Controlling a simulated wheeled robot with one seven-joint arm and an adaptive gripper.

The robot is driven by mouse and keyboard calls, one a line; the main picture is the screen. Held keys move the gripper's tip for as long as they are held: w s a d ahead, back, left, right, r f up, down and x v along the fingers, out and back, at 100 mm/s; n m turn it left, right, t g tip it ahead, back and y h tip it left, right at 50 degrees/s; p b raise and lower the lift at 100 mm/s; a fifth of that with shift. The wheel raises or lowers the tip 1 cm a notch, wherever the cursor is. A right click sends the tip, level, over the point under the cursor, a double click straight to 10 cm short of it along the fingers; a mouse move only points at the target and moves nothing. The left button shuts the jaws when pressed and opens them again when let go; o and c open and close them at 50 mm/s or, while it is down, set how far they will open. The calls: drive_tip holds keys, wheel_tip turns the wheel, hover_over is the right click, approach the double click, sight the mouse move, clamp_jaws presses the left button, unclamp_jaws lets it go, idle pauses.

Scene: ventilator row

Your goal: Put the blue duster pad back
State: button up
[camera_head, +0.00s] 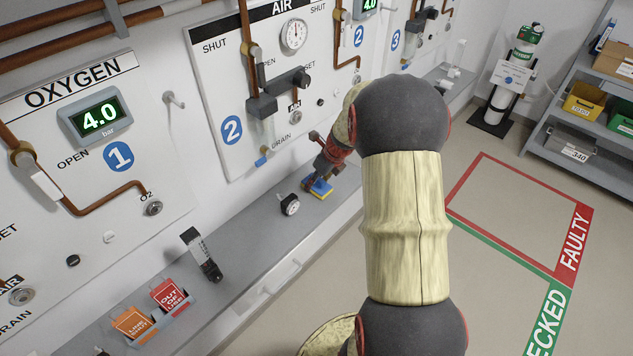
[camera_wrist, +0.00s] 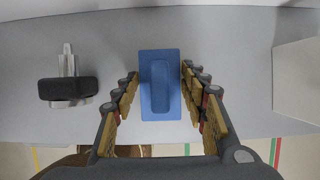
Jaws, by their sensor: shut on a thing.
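The blue duster pad (camera_head: 319,188) is at the grey ledge under the wall panels, with a yellow layer under its blue top. In the wrist view the pad (camera_wrist: 160,115) lies lengthwise between the fingers, its raised blue grip in the middle. My gripper (camera_head: 316,180) comes down on the pad from above and is shut on it. In the wrist view the gripper's fingers (camera_wrist: 159,82) stand on both sides of the pad. I cannot tell whether the pad's underside touches the ledge.
A pressure gauge (camera_head: 289,204) lies left of the pad, also in the wrist view (camera_wrist: 68,88). A flowmeter (camera_head: 203,255) and orange (camera_head: 134,325) and red (camera_head: 172,296) tags are further left on the ledge (camera_head: 245,240). A panel with valves (camera_head: 277,92) rises behind.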

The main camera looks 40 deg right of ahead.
drive_tip(key=shift+f, duration=0.1)
drive_tip(key=o, duration=1)
drive_tip(key=shift+o, duration=0.6)
